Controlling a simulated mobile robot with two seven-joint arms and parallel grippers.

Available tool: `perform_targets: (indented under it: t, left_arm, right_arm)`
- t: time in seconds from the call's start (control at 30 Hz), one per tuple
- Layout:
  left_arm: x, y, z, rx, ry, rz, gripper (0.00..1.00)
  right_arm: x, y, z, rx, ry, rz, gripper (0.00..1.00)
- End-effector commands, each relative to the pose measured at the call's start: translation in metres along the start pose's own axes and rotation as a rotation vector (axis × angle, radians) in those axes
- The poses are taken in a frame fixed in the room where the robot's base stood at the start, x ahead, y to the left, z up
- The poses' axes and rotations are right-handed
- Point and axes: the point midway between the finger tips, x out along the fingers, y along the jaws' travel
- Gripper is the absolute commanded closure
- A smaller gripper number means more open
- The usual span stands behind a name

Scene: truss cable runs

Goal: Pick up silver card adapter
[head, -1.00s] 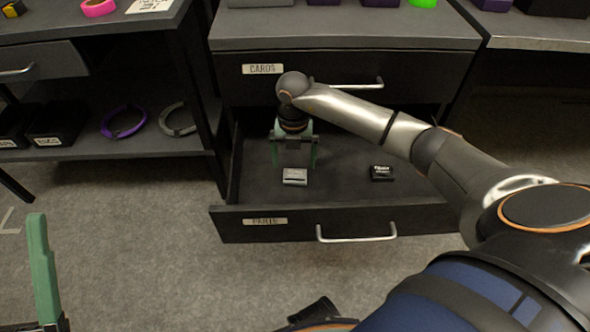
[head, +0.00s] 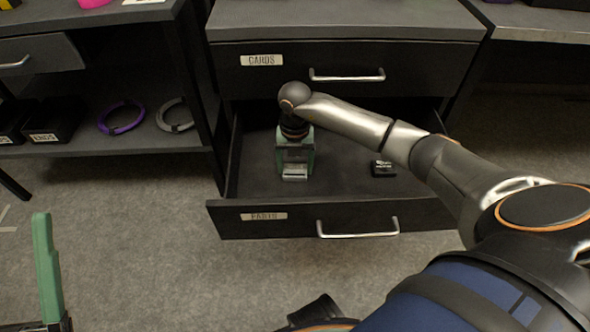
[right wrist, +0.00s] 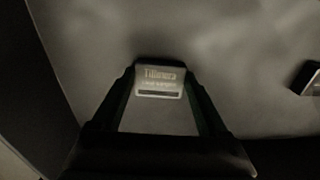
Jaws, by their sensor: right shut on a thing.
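The silver card adapter (head: 295,174) is a small light-grey block with a label, inside the open lower drawer, toward its left side. It also shows in the right wrist view (right wrist: 160,80), between the fingertips. My right gripper (head: 295,165) reaches down into the drawer, and its green fingers are shut on the adapter's sides. In the right wrist view, my right gripper (right wrist: 160,88) has a fingertip touching each side of it. Whether the adapter touches the drawer floor I cannot tell. Only a green finger of my left gripper (head: 48,268) shows at the lower left.
A black card adapter (head: 384,168) lies in the same drawer to the right. The drawer front (head: 300,222) labelled PARTS stands pulled out. The closed CARDS drawer (head: 345,75) is above. A shelf at left holds a purple ring (head: 121,118) and a grey ring (head: 175,115).

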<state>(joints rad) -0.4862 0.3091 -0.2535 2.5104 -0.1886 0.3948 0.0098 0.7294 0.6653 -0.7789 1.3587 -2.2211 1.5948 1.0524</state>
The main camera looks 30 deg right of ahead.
Motion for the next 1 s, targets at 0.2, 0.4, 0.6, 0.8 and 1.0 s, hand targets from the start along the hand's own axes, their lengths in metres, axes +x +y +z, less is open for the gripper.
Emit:
perform_targets:
  t: [0.2,0.4,0.6,0.8,1.0]
  left_arm:
    - [0.0,0.0,0.0,-0.001,0.0,-0.002,0.4]
    - [0.0,0.0,0.0,-0.001,0.0,-0.002,0.4]
    - [0.005,-0.003,-0.005,-0.004,0.0,-0.004,0.4]
    - [0.018,-0.011,-0.019,-0.011,0.008,-0.009,0.4]
    - [0.03,-0.017,-0.034,0.022,0.02,-0.001,0.4]
  right_arm:
    - [0.0,0.0,0.0,0.0,0.0,0.0,0.77]
    - [-0.001,0.0,0.0,0.0,-0.001,0.0,0.79]
    - [-0.016,0.0,0.001,-0.001,-0.002,0.001,0.79]
    - [-0.064,0.0,0.001,0.0,-0.005,0.002,0.79]
    - [-0.119,0.0,0.001,0.0,-0.004,0.002,0.79]
